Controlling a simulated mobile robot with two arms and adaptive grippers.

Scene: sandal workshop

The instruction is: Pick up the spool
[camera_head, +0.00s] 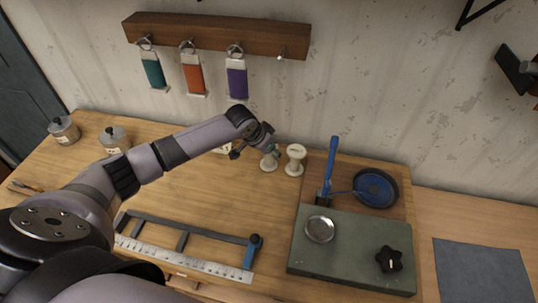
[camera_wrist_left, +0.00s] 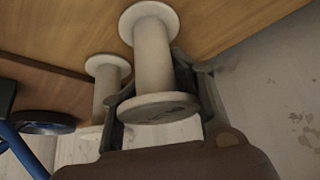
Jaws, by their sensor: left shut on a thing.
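A pale cream spool (camera_head: 269,162) stands near the back of the wooden bench, partly hidden by my left gripper (camera_head: 259,151). In the left wrist view the spool (camera_wrist_left: 153,58) is between the two fingers of my left gripper (camera_wrist_left: 160,84), which is shut on it. Its near flange faces the camera. I cannot tell whether it is clear of the bench. A second, similar spool (camera_head: 295,159) stands close to its right, apart from the gripper; it also shows in the left wrist view (camera_wrist_left: 107,82). My right gripper is not in view.
Right of the spools are a blue-handled tool (camera_head: 329,168) and a black dish (camera_head: 377,188) with blue inside. In front are a green box (camera_head: 340,250), a metal ruler (camera_head: 185,261) and a dark frame (camera_head: 182,228). Two tins (camera_head: 63,130) stand left. Tags hang from a wall rail (camera_head: 216,33).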

